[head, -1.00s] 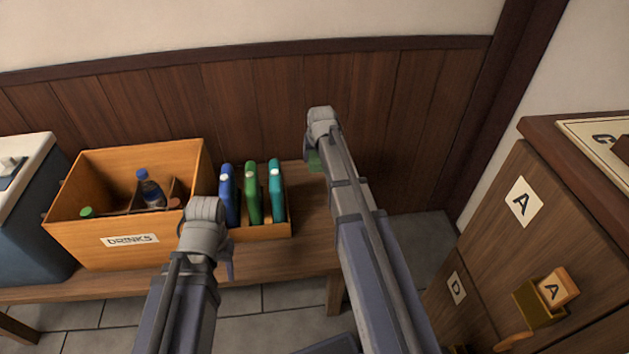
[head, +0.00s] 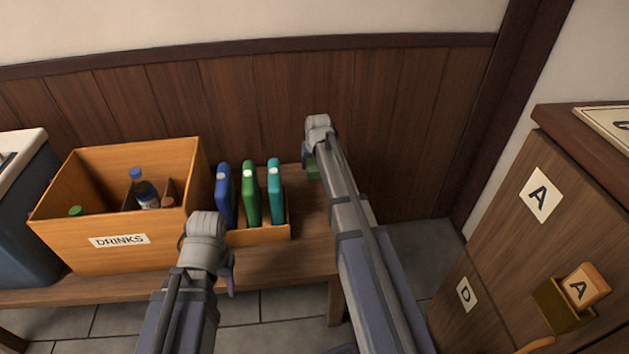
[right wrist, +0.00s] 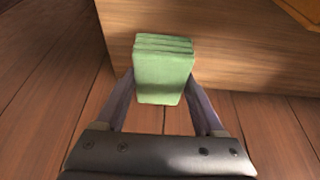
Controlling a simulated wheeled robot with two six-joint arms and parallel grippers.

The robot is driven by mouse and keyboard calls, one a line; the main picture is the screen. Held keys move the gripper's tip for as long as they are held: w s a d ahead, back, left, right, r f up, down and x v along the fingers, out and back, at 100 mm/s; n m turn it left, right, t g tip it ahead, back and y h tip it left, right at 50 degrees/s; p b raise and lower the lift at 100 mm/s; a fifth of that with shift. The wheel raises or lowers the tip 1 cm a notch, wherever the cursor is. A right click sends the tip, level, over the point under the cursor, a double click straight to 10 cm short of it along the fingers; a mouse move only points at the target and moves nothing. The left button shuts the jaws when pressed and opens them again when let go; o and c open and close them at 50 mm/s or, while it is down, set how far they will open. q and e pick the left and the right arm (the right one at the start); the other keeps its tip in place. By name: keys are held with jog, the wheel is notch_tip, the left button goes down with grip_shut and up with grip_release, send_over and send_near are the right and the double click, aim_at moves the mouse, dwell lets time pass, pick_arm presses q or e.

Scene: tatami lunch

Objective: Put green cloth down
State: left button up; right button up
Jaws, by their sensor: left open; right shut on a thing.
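The green cloth (right wrist: 163,72) is a folded, layered block between the fingers of my right gripper (right wrist: 163,88) in the right wrist view. The gripper is shut on it. In the head view only a small part of the green cloth (head: 313,168) shows beside my right gripper (head: 316,150), near the right end of the wooden bench (head: 270,262). I cannot tell whether the cloth touches the bench. My left gripper (head: 228,275) is in front of the drinks crate and the small rack; its fingers are mostly hidden by its wrist.
A wooden drinks crate (head: 120,243) with bottles stands on the bench. Beside it a small rack (head: 262,232) holds blue, green and teal upright items. A blue-grey cooler (head: 30,225) is at far left. Wooden lockers (head: 505,225) stand at right. The bench's right end looks bare.

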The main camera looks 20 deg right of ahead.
jog(key=shift+f, duration=0.1)
notch_tip(320, 180, down, 4)
jog(key=b, duration=0.3)
jog(key=shift+r, duration=0.2)
jog(key=shift+f+b, duration=0.15)
jog(key=shift+b, duration=0.25)
jog(key=o, duration=1.2)
